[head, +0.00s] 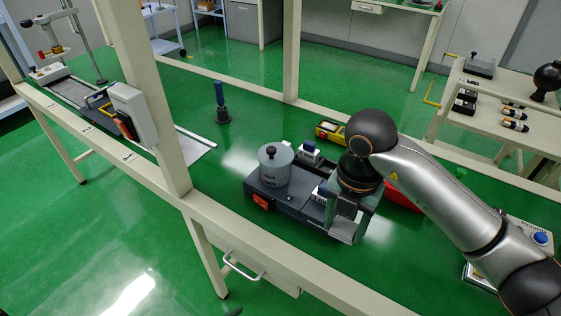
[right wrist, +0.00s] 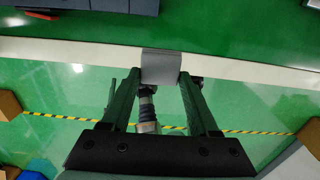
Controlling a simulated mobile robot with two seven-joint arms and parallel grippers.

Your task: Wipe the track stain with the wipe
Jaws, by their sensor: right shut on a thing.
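My right gripper (head: 346,216) is above the green bench top, in front of the grey box unit, with its arm coming in from the right. In the right wrist view its two fingers (right wrist: 161,82) are shut on a small flat grey piece, which looks like the wipe (right wrist: 161,64). The wipe (head: 342,231) also shows below the gripper in the head view. The track (head: 185,138) lies at the left of the bench, partly hidden by a beige post and a white instrument. I cannot make out a stain on it. My left gripper is out of view.
The grey box unit (head: 315,208) carries a grey pot (head: 275,170). A yellow meter (head: 330,131) lies behind. A beige post (head: 150,90) rises from the bench's front rail (head: 150,172).

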